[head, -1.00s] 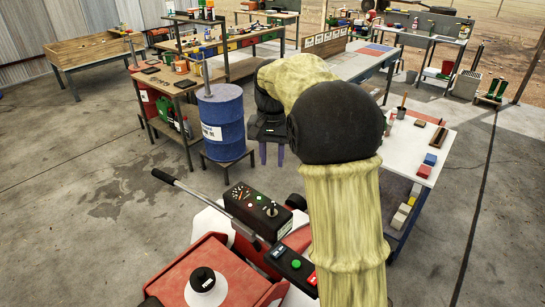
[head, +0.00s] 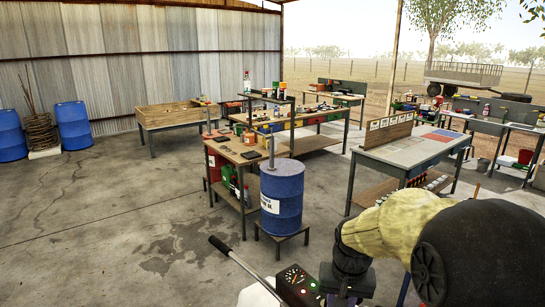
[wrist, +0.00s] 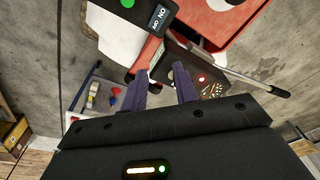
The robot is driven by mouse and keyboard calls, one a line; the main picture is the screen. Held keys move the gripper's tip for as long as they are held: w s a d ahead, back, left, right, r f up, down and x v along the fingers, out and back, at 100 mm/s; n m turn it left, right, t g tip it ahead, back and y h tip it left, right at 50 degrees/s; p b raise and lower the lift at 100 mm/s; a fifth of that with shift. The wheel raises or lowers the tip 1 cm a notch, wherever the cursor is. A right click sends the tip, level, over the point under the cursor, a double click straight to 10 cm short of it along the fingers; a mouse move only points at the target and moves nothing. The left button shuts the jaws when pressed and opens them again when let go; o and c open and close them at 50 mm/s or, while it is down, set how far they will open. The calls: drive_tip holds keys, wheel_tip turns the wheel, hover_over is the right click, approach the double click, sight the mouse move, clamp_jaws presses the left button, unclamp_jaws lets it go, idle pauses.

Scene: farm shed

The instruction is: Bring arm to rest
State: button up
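My arm, in a pale yellow sleeve with a large black joint, fills the lower right of the head view. My gripper (head: 344,300) hangs at the bottom of that view, pointing down over the control panel of my own base, partly cut off by the picture edge. In the wrist view, the two purple fingers of my gripper (wrist: 162,88) stand apart. I see nothing held between them; my base's panel and red body lie beyond.
A blue drum (head: 282,200) stands on a low stand ahead, beside a cluttered wooden workbench (head: 247,152). A grey-topped table (head: 410,150) is at right, behind my arm. A wooden trough table (head: 177,116) is farther back. Open concrete floor (head: 100,235) lies at left.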

drive_tip(key=s+f+n+t, duration=0.1)
drive_tip(key=s+f, duration=0.4)
drive_tip(key=s, duration=0.5)
drive_tip(key=shift+s+f+n, duration=0.2)
drive_tip(key=shift+s+n, duration=0.15)
drive_tip(key=shift+n, duration=0.25)
drive_tip(key=shift+a, duration=0.1)
